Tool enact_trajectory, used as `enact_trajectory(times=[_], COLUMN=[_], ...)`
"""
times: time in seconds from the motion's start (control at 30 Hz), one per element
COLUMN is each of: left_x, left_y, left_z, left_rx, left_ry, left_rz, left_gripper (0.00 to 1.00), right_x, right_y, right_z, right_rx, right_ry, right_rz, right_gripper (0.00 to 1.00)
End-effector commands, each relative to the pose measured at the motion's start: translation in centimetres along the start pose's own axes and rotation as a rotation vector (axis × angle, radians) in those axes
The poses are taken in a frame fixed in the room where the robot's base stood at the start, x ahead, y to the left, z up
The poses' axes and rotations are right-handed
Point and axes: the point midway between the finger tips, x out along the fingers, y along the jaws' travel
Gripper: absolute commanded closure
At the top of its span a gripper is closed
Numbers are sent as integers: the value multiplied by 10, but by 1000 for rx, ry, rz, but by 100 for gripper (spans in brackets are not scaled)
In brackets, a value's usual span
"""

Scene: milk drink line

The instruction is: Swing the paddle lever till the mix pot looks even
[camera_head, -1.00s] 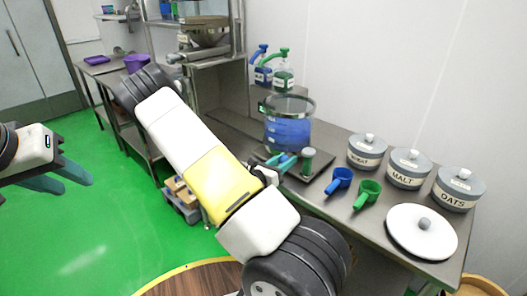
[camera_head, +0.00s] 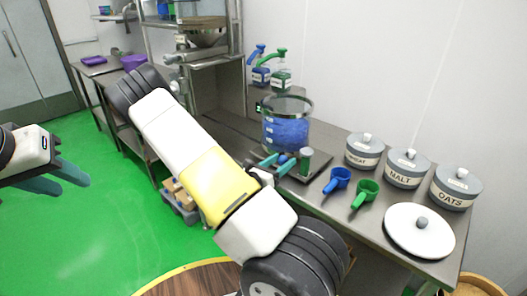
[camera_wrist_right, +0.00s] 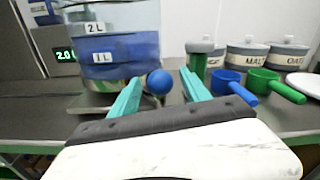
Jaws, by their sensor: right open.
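The mix pot (camera_head: 286,132) is a clear round vessel with blue contents and a dark rim. In the right wrist view the pot (camera_wrist_right: 120,52) shows 1 L and 2 L labels. The blue looks fairly even there, with a paler band above. A blue ball knob (camera_wrist_right: 159,82), seemingly the paddle lever's end, stands in front of the pot. My right gripper (camera_wrist_right: 160,76) is open, its teal fingers on either side of the knob with gaps visible. It also shows in the head view (camera_head: 276,163). My left gripper (camera_head: 74,186) is open and empty, far from the bench.
A green-grey cylinder (camera_head: 306,160) stands right of the knob. Blue (camera_head: 339,179) and green (camera_head: 366,191) scoops, lidded wheat, malt and oats jars (camera_head: 407,170), and a white lid (camera_head: 419,232) occupy the right bench. A digital display (camera_wrist_right: 65,55) is left of the pot.

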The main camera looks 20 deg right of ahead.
Motion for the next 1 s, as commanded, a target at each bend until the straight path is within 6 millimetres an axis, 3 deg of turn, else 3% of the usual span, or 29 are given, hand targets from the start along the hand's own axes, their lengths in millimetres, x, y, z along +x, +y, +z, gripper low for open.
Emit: enact_trajectory(times=[0.2,0.4,1.0], left_x=[0,0,0], left_y=[0,0,0], left_z=[0,0,0], left_rx=[0,0,0], left_ry=[0,0,0], left_rz=[0,0,0], left_gripper=[64,64,64], right_x=[-39,-61,-64], right_y=[0,0,0], right_z=[0,0,0], right_rx=[-1,1,0], right_ry=[0,0,0], right_rz=[3,-1,-2], right_gripper=[45,45,45])
